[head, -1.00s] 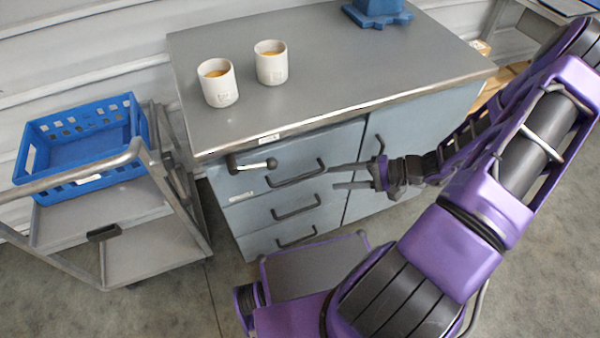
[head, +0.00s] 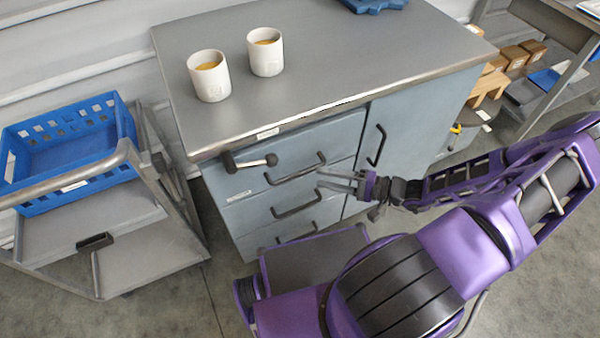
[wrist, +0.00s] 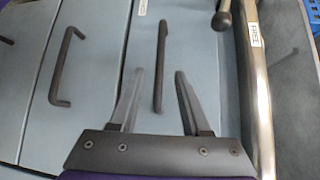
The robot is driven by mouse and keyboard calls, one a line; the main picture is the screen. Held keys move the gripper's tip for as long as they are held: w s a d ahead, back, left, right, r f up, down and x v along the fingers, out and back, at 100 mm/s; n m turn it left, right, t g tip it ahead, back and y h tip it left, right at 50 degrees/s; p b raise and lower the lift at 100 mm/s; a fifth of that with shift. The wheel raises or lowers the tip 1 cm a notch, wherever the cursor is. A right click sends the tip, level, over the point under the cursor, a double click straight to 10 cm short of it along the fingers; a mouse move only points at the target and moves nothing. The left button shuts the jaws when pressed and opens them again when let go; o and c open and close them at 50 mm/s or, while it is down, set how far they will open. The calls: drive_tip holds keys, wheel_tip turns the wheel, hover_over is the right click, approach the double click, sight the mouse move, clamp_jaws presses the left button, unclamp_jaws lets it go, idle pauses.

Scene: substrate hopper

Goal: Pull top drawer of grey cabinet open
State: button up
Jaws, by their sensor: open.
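The grey cabinet (head: 225,187) stands ahead with its drawers shut. Its top drawer (head: 345,130) has a dark bar handle (head: 296,172). My gripper (head: 319,181) is open and empty, just in front of the drawer faces near the right end of that handle. In the wrist view the top drawer's handle (wrist: 160,60) lies between the lines of my two fingers (wrist: 159,72), its near end showing between them. I see no contact with it; the depth gap is hard to judge. A lower drawer's handle (wrist: 66,68) is left of the fingers.
Two white cups (head: 209,77) stand on the cabinet top (head: 330,50). A cart (head: 150,258) with a blue crate (head: 75,190) stands left. Shelves with wooden blocks (head: 490,86) are right.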

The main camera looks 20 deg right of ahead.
sight(300, 172)
drive_tip(key=x, duration=0.7)
drive_tip(key=shift+w+a, duration=0.15)
drive_tip(key=shift+a, duration=0.15)
clamp_jaws()
idle(1.0)
